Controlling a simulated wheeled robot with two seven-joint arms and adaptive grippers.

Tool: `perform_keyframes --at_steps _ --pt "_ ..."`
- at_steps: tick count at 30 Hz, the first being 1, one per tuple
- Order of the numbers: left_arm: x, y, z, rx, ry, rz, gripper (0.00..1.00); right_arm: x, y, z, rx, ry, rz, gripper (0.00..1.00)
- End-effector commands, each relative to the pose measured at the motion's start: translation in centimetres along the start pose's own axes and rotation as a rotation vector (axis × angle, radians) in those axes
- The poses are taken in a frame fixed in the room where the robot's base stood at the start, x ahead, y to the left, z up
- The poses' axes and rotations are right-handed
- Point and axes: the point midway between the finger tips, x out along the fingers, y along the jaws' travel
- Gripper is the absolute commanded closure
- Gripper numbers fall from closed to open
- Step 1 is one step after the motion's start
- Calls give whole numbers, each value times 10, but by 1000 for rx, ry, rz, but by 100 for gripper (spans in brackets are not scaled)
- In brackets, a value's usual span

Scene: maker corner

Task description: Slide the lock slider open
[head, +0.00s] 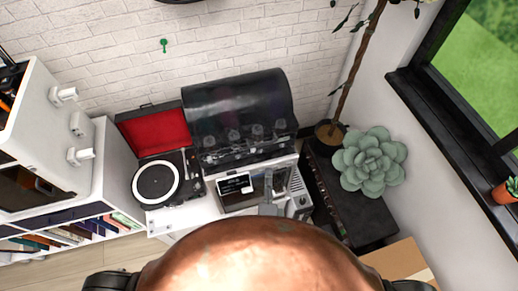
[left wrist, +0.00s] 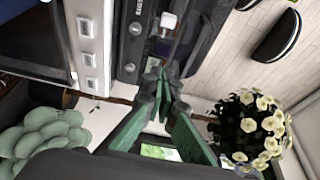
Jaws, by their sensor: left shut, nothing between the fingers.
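My left gripper (left wrist: 160,88) shows in the left wrist view with its green-sided fingers together and nothing between them. The fingertips are over a dark panel, below a small whitish square knob (left wrist: 168,20). I cannot tell for sure whether this knob is the lock slider, or whether the fingers touch the panel. In the head view the left gripper (head: 270,205) is small and grey, in front of the white machine (head: 236,198), partly hidden by the copper dome below. No lock slider can be made out clearly there. My right gripper is not in view.
A succulent (head: 368,160) sits on the dark cabinet (head: 330,195) at right. White flowers (left wrist: 265,125) are right of the gripper in the wrist view.

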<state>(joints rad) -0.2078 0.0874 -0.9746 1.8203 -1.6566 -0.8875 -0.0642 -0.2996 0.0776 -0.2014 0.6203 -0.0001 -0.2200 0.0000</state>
Motion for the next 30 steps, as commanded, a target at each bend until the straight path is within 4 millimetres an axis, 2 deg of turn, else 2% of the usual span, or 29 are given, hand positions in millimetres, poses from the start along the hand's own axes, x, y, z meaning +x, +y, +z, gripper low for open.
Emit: perform_keyframes --at_steps 7,11,14,26,30 --pt "1 1 -2 0 4 2 100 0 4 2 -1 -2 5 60" --pt "8 1 -2 0 5 2 100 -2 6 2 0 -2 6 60" --pt "22 0 -3 0 6 0 100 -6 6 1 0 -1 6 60" --pt "103 0 -3 2 5 2 100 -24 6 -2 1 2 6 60" --pt "94 0 18 3 6 4 100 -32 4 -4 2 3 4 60"
